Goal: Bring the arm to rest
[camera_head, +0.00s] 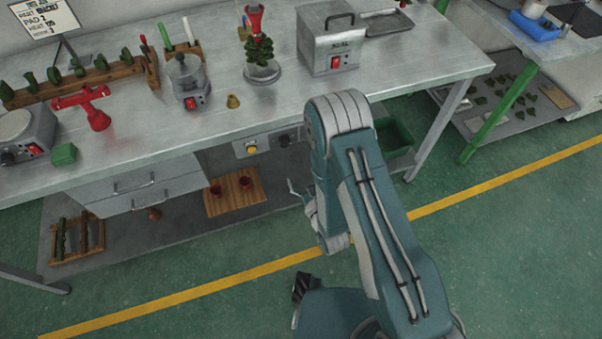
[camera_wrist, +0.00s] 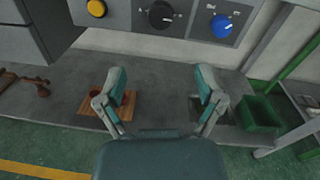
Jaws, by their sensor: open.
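My gripper (camera_wrist: 160,92) is open in the wrist view, its two fingers spread wide with nothing between them. It faces the lower shelf and the control panel under the bench. In the head view my arm is bent at a high elbow in front of the bench. My gripper (camera_head: 296,192) shows only in part there, left of the forearm and below the bench top. The upper arm and forearm hide some of the gripper and the wrist. It touches nothing that I can see.
The metal bench (camera_head: 420,68) carries a wax injector, a red tool and a wax tree. The lower shelf (camera_wrist: 152,72) holds a wooden board (camera_head: 236,194) with red cups. A green bin (camera_head: 394,137) stands right of my arm. The green floor (camera_head: 510,230) is clear.

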